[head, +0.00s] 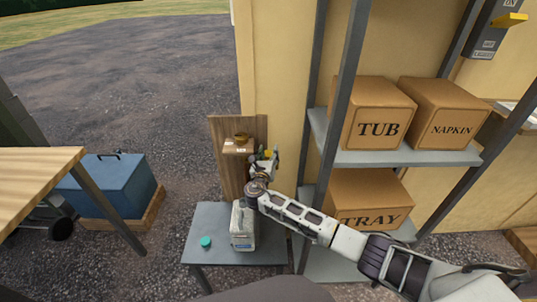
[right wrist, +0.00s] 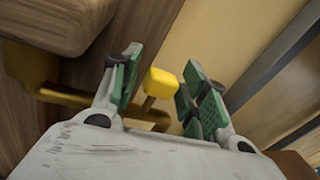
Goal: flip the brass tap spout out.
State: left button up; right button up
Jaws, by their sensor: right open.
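A brass tap shows in the right wrist view as a brass pipe (right wrist: 75,97) running out below a wooden ledge. A yellow block (right wrist: 161,82) stands on a short brass stem from it. My right gripper (right wrist: 163,66) is open, with its green-padded fingers on either side of the yellow block, apart from it. In the head view my right gripper (head: 265,160) is beside the wooden board (head: 226,165), and it largely hides the tap. My left gripper is not in view.
A pale jug (head: 242,228) and a teal cap (head: 205,242) are on the grey table (head: 212,220) below. Shelving with boxes (head: 376,120) stands right; a blue cooler (head: 105,185) sits left.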

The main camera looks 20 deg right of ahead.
grip_shut()
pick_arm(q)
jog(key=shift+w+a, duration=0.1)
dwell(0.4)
